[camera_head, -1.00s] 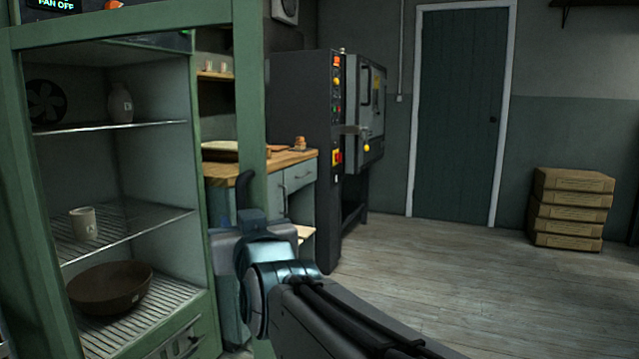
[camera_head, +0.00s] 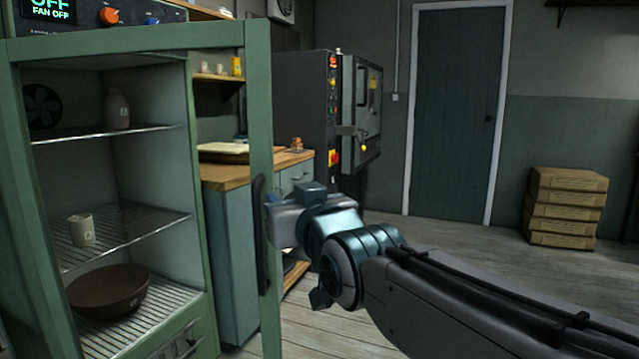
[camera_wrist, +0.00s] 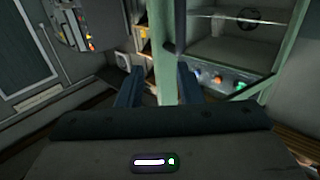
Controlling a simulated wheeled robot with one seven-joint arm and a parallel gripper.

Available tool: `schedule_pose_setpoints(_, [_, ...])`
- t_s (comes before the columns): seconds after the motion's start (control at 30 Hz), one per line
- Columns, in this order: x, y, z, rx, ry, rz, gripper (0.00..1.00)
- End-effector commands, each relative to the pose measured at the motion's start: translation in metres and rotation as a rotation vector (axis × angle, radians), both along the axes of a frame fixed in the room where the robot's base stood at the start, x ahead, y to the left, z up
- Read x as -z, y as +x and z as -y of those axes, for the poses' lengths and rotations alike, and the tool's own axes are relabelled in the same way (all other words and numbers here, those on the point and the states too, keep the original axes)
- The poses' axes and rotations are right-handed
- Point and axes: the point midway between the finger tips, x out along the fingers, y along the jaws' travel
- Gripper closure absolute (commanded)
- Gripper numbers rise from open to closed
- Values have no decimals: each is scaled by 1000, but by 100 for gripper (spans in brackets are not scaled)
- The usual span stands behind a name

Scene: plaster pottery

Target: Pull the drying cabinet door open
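The green-framed drying cabinet door (camera_head: 262,130) stands ajar, swung out from the cabinet (camera_head: 203,190). Its upright black handle (camera_head: 260,235) is on the free-edge stile. In the head view my gripper (camera_head: 272,212) is at the stile, just right of the handle, and hides part of the stile. In the wrist view the two fingers of my gripper (camera_wrist: 158,85) are apart, with the green stile (camera_wrist: 162,50) seen between them. No handle is clearly seen between the fingers, and I cannot tell whether they touch the door.
Inside the cabinet are a vase (camera_head: 117,108), a cup (camera_head: 81,230) and a brown bowl (camera_head: 108,291) on wire shelves. A wooden-topped counter (camera_head: 228,178) and a dark kiln (camera_head: 305,110) stand behind the door.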

Motion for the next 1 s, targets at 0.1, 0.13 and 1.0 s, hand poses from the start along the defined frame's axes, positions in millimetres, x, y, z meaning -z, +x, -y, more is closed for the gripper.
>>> schedule_pose_setpoints(0.1, [-8,0,10,-4,1,-3,67])
schedule_pose_setpoints(0.13, [-9,0,12,-3,2,-3,67])
schedule_pose_setpoints(1.0, [-32,3,37,3,-1,-3,100])
